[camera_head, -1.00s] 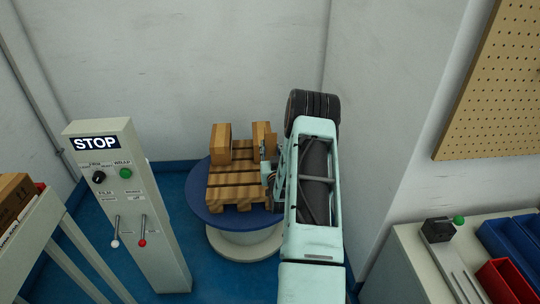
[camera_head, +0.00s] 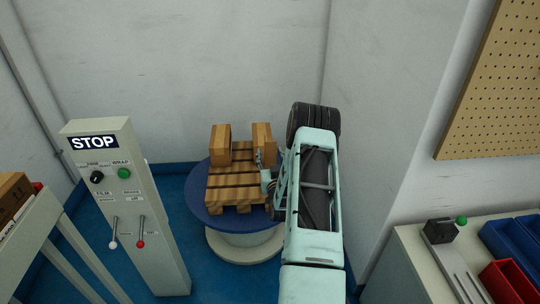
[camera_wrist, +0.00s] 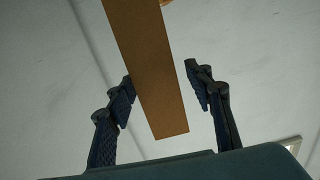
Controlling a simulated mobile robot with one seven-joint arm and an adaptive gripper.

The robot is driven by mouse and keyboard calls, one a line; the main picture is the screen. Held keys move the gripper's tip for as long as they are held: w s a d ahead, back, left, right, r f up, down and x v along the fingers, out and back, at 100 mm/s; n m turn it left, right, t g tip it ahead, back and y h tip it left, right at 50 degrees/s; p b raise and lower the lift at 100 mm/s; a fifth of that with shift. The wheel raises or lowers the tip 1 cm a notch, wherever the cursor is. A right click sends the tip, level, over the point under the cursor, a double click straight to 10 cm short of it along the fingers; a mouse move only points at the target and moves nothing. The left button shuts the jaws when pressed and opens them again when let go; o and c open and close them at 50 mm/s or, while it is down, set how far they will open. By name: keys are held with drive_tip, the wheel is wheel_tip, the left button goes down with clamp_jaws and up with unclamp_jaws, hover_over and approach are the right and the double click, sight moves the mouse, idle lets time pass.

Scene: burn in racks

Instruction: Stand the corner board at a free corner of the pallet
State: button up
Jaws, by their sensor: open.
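The slatted wooden pallet (camera_head: 235,194) lies on a round blue turntable (camera_head: 203,208). Two upright brown wooden-looking pieces stand at its far side, one at the far left (camera_head: 220,145) and one at the far right (camera_head: 262,137). My gripper (camera_head: 262,165) is at the pallet's right side, just in front of the far-right piece. In the wrist view my gripper (camera_wrist: 160,82) is open, with a long flat brown board (camera_wrist: 150,65) between its fingers; gaps show toward the fingers. I cannot tell whether this is the corner board or one of the standing pieces.
A control post (camera_head: 130,205) marked STOP stands left of the turntable. A table with a brown box (camera_head: 13,195) is at far left. A bench (camera_head: 415,265) with blue (camera_head: 510,240) and red bins (camera_head: 505,282) is at right. Walls are close behind. The pallet's front is clear.

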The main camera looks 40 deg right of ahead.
drive_tip(key=shift+r, duration=0.1)
drive_tip(key=shift+s+a+r+p, duration=0.1)
drive_tip(key=shift+s+p, duration=0.05)
drive_tip(key=shift+p, duration=0.2)
drive_tip(key=p+v, duration=0.1)
drive_tip(key=v, duration=1)
drive_tip(key=shift+s+a, duration=0.15)
drive_tip(key=shift+s, duration=0.15)
